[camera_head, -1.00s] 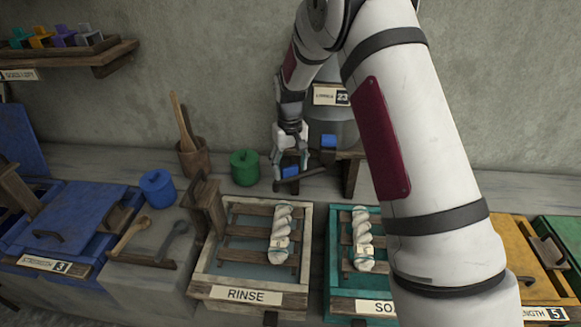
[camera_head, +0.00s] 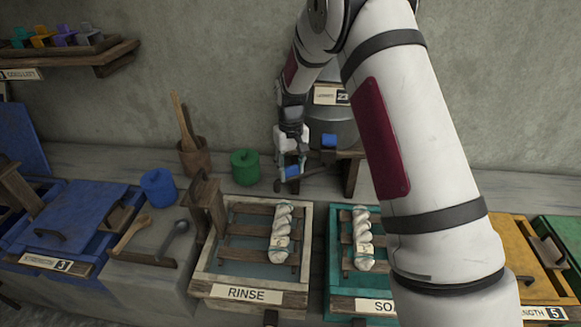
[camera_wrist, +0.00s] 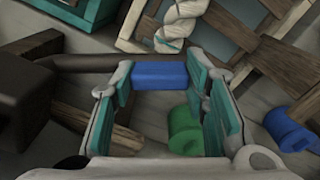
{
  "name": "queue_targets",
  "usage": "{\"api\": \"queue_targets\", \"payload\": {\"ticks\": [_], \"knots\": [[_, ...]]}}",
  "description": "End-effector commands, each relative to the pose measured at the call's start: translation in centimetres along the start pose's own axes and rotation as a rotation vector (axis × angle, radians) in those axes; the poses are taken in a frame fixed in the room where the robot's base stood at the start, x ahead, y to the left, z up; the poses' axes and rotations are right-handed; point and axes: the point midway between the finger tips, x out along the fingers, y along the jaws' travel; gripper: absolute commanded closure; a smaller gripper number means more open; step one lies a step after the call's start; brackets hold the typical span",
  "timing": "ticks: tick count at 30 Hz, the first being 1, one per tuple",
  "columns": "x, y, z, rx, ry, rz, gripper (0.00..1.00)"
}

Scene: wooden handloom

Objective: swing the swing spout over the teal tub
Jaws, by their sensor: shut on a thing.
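The swing spout (camera_head: 311,173) is a dark pipe behind the tubs, at a wooden stand below the grey tank. My gripper (camera_head: 289,172) is shut on the spout's blue grip (camera_wrist: 160,75), which sits between the fingertips in the wrist view. The pipe runs just beyond the grip there, from a dark block (camera_wrist: 25,100) at the left. The teal tub (camera_head: 347,304) stands at the front, right of the rinse tub; my arm hides its right part. The spout's outer end lies behind the rinse tub's side, left of the teal tub.
The cream rinse tub (camera_head: 243,294) and the teal tub each carry a twisted white hank on slats. A green pot (camera_head: 245,168) and a blue pot (camera_head: 158,188) stand to the left. The grey tank (camera_head: 335,130) is close behind the gripper, before the wall.

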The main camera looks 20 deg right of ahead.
Motion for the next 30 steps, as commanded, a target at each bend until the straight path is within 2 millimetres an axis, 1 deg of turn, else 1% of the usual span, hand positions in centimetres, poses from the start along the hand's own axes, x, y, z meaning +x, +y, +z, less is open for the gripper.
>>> {"api": "queue_targets", "payload": {"ticks": [8, 16, 24, 30], "knots": [[-0.1, 0.2, 2.0, -0.142, -0.003, -0.001, 1.00], [-0.1, 1.0, 4.8, -0.386, -0.001, -0.001, 1.00], [-0.1, 2.5, 7.5, -0.643, -0.002, -0.002, 1.00], [-0.1, 4.1, 9.2, -0.832, -0.001, -0.002, 1.00]]}}
